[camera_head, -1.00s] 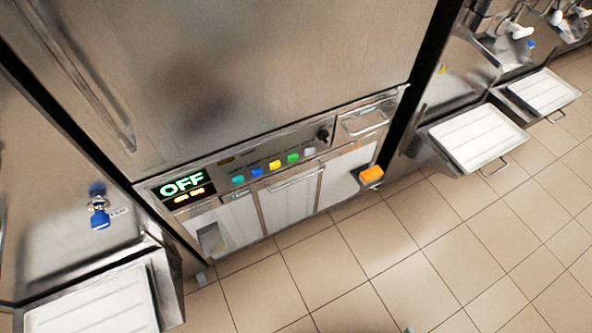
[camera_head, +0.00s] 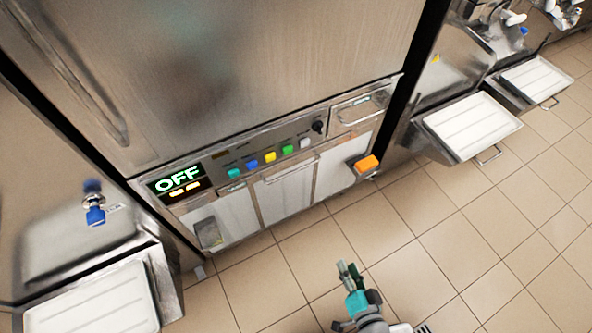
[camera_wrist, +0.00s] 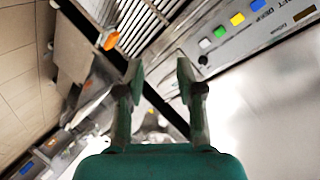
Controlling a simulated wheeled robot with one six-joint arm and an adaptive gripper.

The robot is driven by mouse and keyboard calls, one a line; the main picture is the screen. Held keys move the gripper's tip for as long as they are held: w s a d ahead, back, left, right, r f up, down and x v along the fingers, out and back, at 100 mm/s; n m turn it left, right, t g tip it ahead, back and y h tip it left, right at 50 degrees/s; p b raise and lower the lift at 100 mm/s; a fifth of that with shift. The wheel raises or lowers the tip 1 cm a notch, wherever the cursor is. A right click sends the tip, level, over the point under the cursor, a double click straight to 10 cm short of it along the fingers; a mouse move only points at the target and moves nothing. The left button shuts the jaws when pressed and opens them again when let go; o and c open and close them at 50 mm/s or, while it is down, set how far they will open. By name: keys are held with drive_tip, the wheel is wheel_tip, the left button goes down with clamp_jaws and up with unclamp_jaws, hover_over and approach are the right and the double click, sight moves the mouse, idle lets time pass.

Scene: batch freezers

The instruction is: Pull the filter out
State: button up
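My gripper (camera_head: 350,270) is at the bottom of the head view, over the tiled floor in front of the freezer and apart from it. In the wrist view its two green fingers (camera_wrist: 160,78) stand apart with nothing between them. No part is clearly marked as the filter. The freezer's low front has a pale panel with a bar handle (camera_head: 288,171), below the coloured buttons. A small drawer front with its own handle (camera_head: 362,107) is at the upper right of the control strip. The wrist view shows a black-and-white slatted grille (camera_wrist: 138,24) beyond the fingers.
The control strip's display (camera_head: 180,184) reads OFF. An orange block (camera_head: 367,163) sticks out at the low right corner; it also shows in the wrist view (camera_wrist: 110,40). White trays jut out at left (camera_head: 95,300) and right (camera_head: 470,125). The floor between is clear.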

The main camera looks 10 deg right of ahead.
drive_tip(key=w+a+f+m+y, duration=0.2)
drive_tip(key=w+f+m, duration=0.15)
drive_tip(key=w, duration=1.05)
drive_tip(key=m+y, duration=0.2)
drive_tip(key=m, duration=0.1)
approach(295, 170)
drive_tip(key=shift+t, duration=0.4)
drive_tip(key=x, duration=0.6)
drive_tip(key=f+x, duration=0.1)
drive_tip(key=x, duration=0.3)
drive_tip(key=shift+f, duration=0.1)
clamp_jaws()
